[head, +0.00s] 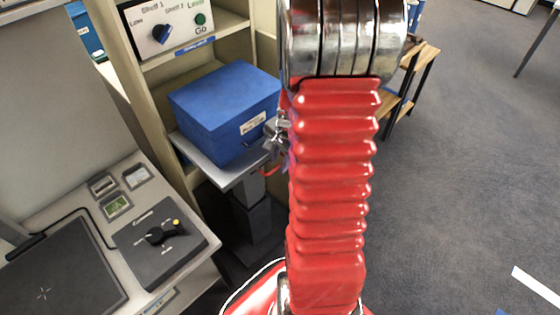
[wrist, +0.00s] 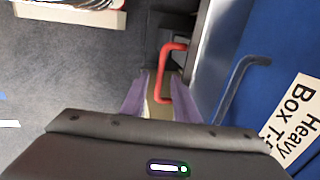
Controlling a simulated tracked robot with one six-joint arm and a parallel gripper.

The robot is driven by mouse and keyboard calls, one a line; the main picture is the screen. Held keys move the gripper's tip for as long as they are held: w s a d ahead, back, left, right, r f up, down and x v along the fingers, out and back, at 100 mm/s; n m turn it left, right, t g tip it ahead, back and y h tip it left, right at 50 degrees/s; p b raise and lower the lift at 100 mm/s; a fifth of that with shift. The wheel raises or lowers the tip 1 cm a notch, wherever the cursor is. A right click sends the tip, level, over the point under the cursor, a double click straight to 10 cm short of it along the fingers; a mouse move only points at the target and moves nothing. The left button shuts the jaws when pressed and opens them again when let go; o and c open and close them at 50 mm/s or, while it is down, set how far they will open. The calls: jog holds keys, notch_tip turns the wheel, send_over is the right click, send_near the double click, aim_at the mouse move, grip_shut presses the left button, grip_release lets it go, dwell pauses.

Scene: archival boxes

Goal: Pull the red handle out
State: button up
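The red handle (wrist: 159,78) is a bent bar on the edge of the grey shelf under the blue box. In the head view only a small part of the red handle (head: 268,171) shows, left of my red arm. My gripper (wrist: 164,88) is open, its two purple fingers apart, one on each side of the handle's outer bar in the wrist view. I cannot tell whether either finger touches it. In the head view my gripper (head: 277,130) is partly hidden behind my arm, close to the box's front.
The blue box (head: 222,105) has a dark blue handle (wrist: 238,78) and a white label, and sits on the grey shelf (head: 222,178). A control panel (head: 165,30) is above it. A desk with a dial box (head: 160,240) stands at left.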

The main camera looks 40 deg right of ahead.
jog(key=shift+f, duration=0.3)
grip_shut()
dwell(1.4)
